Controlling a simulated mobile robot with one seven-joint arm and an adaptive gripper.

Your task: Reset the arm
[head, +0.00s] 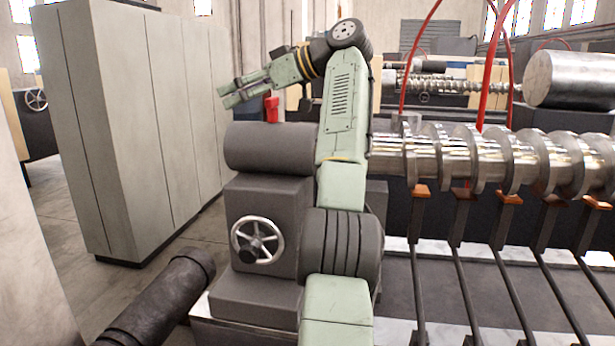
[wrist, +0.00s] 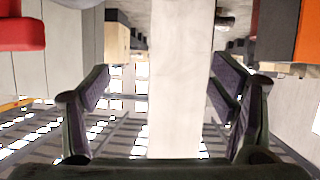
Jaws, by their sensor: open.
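My arm rises in front of the machine in the head view, and its upper end bends over to the left. My gripper (head: 224,95) is at the left end of the arm, above and left of the dark grey cylinder housing (head: 268,148). Its two fingers are apart with nothing between them. In the wrist view my gripper (wrist: 165,90) shows its two dark fingers, spread wide at left and right.
A small red object (head: 272,109) stands on the housing, close to my gripper. It may be the red shape (wrist: 22,27) in the wrist view. Tall grey cabinets (head: 135,110) stand left. A steel screw shaft (head: 480,155) extends right. A handwheel (head: 257,240) fronts the machine.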

